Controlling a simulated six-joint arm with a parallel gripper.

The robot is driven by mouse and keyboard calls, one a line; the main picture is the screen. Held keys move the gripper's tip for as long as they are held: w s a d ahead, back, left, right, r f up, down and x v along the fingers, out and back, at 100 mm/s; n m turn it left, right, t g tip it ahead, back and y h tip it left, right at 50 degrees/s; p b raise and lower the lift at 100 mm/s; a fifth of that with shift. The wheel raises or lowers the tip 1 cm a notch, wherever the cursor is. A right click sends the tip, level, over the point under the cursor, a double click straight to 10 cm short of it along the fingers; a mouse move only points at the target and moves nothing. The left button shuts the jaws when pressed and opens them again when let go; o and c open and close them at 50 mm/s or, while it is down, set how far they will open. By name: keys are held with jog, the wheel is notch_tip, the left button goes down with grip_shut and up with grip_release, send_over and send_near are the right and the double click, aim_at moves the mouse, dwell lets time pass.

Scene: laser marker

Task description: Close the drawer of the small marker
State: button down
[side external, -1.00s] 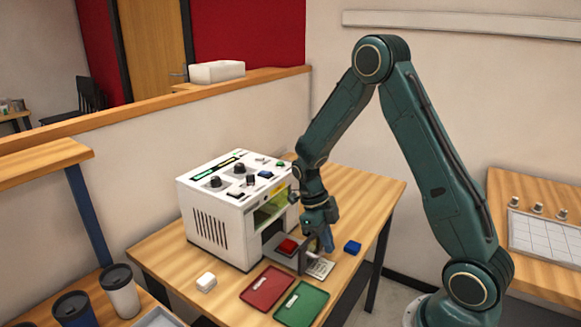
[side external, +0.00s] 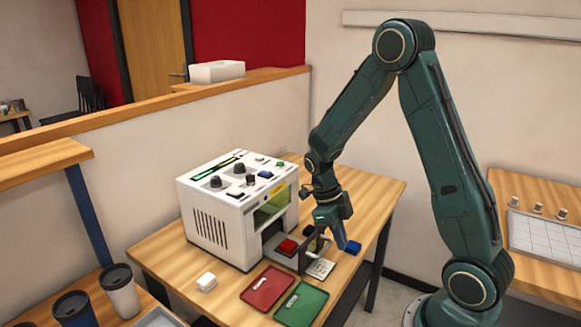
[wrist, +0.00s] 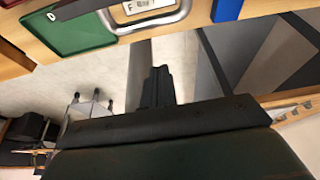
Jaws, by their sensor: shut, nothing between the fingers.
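The small marker (side external: 222,232) is a white box with knobs and buttons on top and a yellow-green window. Its drawer (side external: 284,261) sticks out of the front opening toward the right, with a red block (side external: 288,246) on it and a grey handle at its outer end. My gripper (side external: 342,242) is shut and empty, pointing down just outside the handle, on the side away from the marker. A small gap seems to lie between them. In the wrist view my dark fingers (wrist: 157,85) are together, and the marker is out of sight.
A blue block (side external: 353,247) lies close beside my fingers. A white card (side external: 320,268) lies by the handle. A red tray (side external: 266,287) and a green tray (side external: 302,303) lie in front. A white block (side external: 206,282) sits at the left.

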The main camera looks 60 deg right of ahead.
aim_at(325, 248)
jog(key=v, duration=0.8)
jog(key=c, duration=1.6)
grip_release()
jog(key=shift+r, duration=0.1)
jog(key=shift+o, duration=0.5)
jog(key=r+n+t, duration=0.1)
jog(key=n+t, duration=0.1)
jog(key=n, duration=0.4)
jog(key=s+r+n+t, duration=0.1)
jog(key=n+t, duration=0.1)
jog(key=n, duration=0.4)
jog(key=r+n+t, duration=0.1)
jog(key=n+t, duration=0.1)
jog(key=n, duration=0.4)
jog(key=shift+s+r, duration=0.15)
jog(key=shift+s, duration=0.2)
jog(key=shift+w+a+f, duration=0.1)
jog(key=shift+w+f, duration=0.3)
jog(key=shift+f, duration=1.85)
jog(key=shift+w+d+f, duration=0.1)
jog(key=shift+w+f, duration=0.3)
jog(key=shift+f, duration=1.9)
jog(key=shift+w+a+f, duration=0.1)
jog(key=shift+w+f, duration=0.3)
jog(key=shift+f, duration=1.85)
